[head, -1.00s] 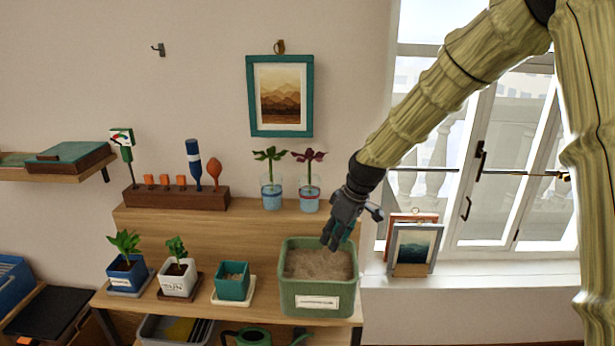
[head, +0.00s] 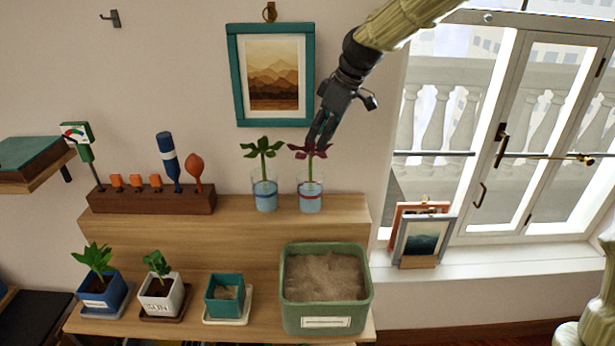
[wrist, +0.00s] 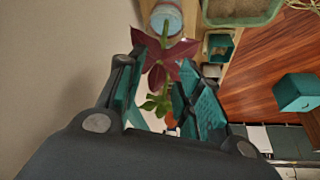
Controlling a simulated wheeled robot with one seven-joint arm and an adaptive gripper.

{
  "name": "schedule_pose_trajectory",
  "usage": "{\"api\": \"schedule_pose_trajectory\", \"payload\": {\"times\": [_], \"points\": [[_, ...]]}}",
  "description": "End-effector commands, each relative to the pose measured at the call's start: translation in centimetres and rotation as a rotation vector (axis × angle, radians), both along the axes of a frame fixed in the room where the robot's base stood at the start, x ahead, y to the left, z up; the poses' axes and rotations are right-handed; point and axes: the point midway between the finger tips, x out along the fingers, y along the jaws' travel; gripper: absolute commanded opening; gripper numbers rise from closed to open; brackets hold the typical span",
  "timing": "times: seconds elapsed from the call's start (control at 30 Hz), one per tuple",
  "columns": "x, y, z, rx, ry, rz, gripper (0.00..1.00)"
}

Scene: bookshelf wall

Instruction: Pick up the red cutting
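The red cutting (head: 311,150) has dark red leaves on a green stem. It stands upright in a glass of water with a red band (head: 310,198) on the upper shelf. My gripper (head: 318,138) points down right at its leaves in the head view. In the wrist view the red leaves (wrist: 166,62) show at the far end of the gap between my open fingers (wrist: 155,95). I cannot tell whether the fingers touch the leaves. The green cutting (head: 262,148) stands in a blue-banded glass to the left.
A wooden tool block (head: 150,200) stands left on the upper shelf. Below are potted plants, a small teal pot (head: 225,290) and a green sand-filled planter (head: 284,300). A framed picture (head: 235,95) hangs behind; small frames (head: 400,245) stand on the windowsill.

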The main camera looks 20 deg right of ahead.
Motion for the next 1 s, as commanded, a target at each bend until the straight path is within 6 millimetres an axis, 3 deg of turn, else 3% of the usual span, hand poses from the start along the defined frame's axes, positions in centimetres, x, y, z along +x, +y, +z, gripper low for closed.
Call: {"api": "schedule_pose_trajectory", "payload": {"times": [0.2, 0.53, 1.0], "points": [[0.7, 0.8, -2.6, -0.001, 0.002, 0.0, 0.35], [1.1, 1.5, -4.2, 0.0, 0.003, 0.002, 0.35], [2.0, 2.7, -8.3, -0.002, 0.001, 0.003, 0.35]]}}
